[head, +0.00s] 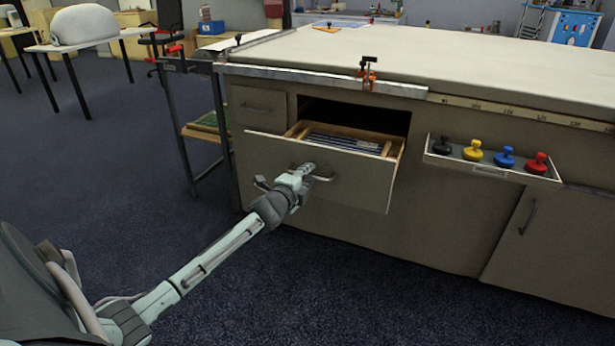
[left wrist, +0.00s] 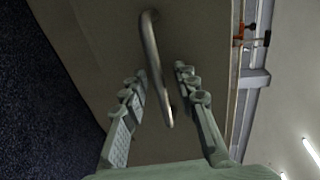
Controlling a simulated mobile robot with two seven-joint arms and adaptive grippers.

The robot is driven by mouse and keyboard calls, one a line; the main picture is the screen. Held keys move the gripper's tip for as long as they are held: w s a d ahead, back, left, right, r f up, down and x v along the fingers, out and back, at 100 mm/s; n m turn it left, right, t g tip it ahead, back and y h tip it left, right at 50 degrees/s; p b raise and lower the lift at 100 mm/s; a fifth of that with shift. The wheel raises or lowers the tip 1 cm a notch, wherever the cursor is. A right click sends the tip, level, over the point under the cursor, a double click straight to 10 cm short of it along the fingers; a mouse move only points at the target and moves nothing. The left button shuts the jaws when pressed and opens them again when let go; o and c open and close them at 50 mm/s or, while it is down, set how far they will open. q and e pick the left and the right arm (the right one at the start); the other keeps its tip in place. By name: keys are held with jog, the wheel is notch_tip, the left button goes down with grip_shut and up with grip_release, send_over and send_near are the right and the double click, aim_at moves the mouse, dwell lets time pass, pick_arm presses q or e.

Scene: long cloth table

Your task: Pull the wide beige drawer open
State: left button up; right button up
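The wide beige drawer (head: 350,177) stands pulled out of the cabinet below the table top. Its open top shows a light wooden inside with dark and bluish items lying in it. Its metal bar handle (head: 322,178) is on the front panel. My left gripper (head: 305,172) is at the handle. In the left wrist view the handle (left wrist: 153,60) runs between the two spread fingers of my left gripper (left wrist: 158,85), with a visible gap on each side. My right gripper is in neither view.
A small closed drawer (head: 257,107) is left of the open one. A tray (head: 488,168) with several coloured knobs juts out at the right. An orange clamp (head: 367,75) sits on the table edge (head: 310,77). The floor in front is clear.

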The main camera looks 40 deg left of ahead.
pick_arm(q)
jog(key=shift+s, duration=0.1)
jog(key=v, duration=1.2)
jog(key=shift+d, duration=0.15)
dwell(0.3)
